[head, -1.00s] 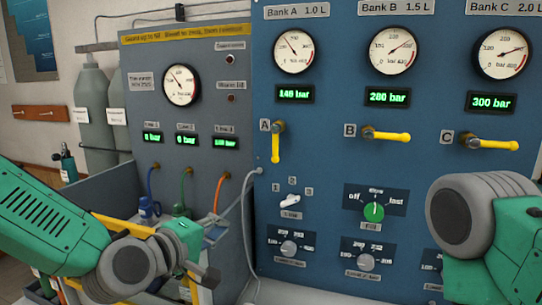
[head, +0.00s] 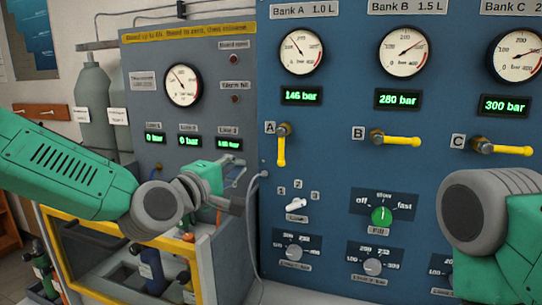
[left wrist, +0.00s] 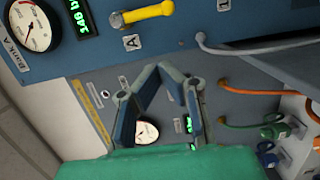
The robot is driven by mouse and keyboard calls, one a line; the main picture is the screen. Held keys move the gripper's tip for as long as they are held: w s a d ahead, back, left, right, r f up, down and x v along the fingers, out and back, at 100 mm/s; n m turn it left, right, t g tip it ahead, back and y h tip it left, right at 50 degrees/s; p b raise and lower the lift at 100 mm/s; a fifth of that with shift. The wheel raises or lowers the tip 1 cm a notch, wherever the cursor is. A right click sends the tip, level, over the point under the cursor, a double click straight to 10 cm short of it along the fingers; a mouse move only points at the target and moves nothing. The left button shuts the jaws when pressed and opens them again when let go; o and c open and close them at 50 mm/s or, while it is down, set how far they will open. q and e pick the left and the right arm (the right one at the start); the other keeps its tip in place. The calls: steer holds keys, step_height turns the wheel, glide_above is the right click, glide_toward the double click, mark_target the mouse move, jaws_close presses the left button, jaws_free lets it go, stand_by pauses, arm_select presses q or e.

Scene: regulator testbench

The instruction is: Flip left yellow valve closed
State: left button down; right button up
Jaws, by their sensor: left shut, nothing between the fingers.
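The left yellow valve A (head: 281,148) is on the blue panel under the Bank A gauge. Its yellow handle points straight down in the head view. It also shows at the top of the left wrist view (left wrist: 148,13), where the handle points right. My left gripper (head: 237,206) is below and to the left of the valve, apart from it, in front of the grey panel's right edge. In the left wrist view its fingers (left wrist: 160,69) are shut and empty. My right arm shows at the right edge, but its gripper is outside the picture.
Yellow valves B (head: 401,140) and C (head: 502,149) have handles pointing right. A white selector switch (head: 296,204) and green fill knob (head: 381,216) sit below. A grey hose (head: 250,220) hangs beside the panel edge. A yellow-framed case (head: 130,232) stands under my left arm.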

mark_target(281, 149)
arm_select(q)
steer(key=w+d+p, duration=0.2)
steer(key=w+d, duration=0.4)
steer(key=d, duration=0.1)
steer(key=shift+w, duration=0.35)
steer(key=shift+a, duration=0.15)
